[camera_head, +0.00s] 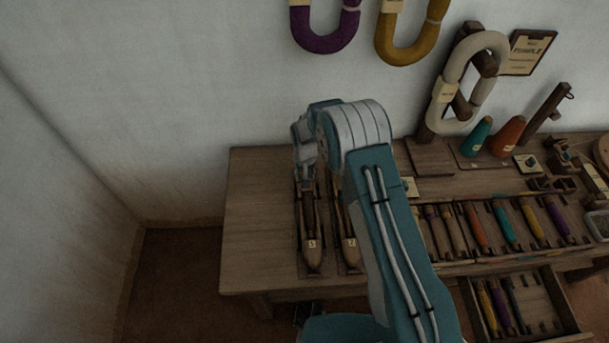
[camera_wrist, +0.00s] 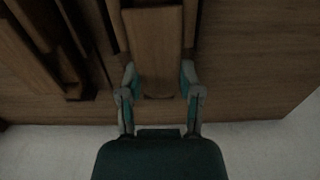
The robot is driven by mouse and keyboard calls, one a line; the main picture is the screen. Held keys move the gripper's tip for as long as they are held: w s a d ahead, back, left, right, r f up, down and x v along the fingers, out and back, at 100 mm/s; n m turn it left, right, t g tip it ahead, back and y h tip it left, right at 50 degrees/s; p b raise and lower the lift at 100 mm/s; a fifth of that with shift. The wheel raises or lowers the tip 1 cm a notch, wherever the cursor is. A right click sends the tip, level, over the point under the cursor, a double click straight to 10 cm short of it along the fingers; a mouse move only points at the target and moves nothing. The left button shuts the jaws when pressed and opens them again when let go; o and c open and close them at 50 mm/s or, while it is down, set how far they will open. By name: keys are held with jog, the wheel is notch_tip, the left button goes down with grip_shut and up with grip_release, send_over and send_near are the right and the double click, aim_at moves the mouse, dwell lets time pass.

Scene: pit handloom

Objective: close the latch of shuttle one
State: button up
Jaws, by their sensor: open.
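Shuttle one (camera_head: 312,225) is a slim wooden boat shape with a pale number tag, lying lengthwise near the left end of the bench. My gripper (camera_head: 307,183) points down over its far end in the head view, and my arm partly hides that end. In the wrist view my gripper (camera_wrist: 159,78) is open, with one finger on each side of a flat brown wooden piece (camera_wrist: 155,45). I cannot tell whether this piece is the latch or the shuttle body, or whether the fingers touch it. The latch's position is unclear.
A second tagged shuttle (camera_head: 350,248) lies close on the right. The wooden bench (camera_head: 255,215) is bare left of shuttle one. Coloured bobbins (camera_head: 503,222) lie in a rack further right, above an open drawer (camera_head: 548,301). The white wall stands behind the bench.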

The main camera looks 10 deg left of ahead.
notch_tip(320, 180, up, 12)
dwell(0.5)
jog(key=shift+f, duration=0.1)
jog(key=s+d+r+t, duration=0.1)
jog(key=s+d+r, duration=0.2)
jog(key=d+r, duration=0.35)
jog(key=s+d+r+m+t, duration=0.15)
jog(key=d+r, duration=0.25)
jog(key=r, duration=0.5)
jog(key=s+d+r, duration=0.4)
jog(key=d+r, duration=0.1)
jog(key=r, duration=0.3)
jog(key=s+d+r+t, duration=0.1)
jog(key=s+d+r, duration=0.1)
jog(key=s, duration=0.5)
jog(key=s+d+r+m+t, duration=0.1)
jog(key=s+d, duration=0.4)
jog(key=s, duration=0.2)
jog(key=s+d+r+t, duration=0.1)
jog(key=s+d+r, duration=0.1)
jog(key=s+d, duration=0.2)
jog(key=s, duration=0.3)
jog(key=shift+s+d+r, duration=0.15)
jog(key=shift+s+r, duration=0.2)
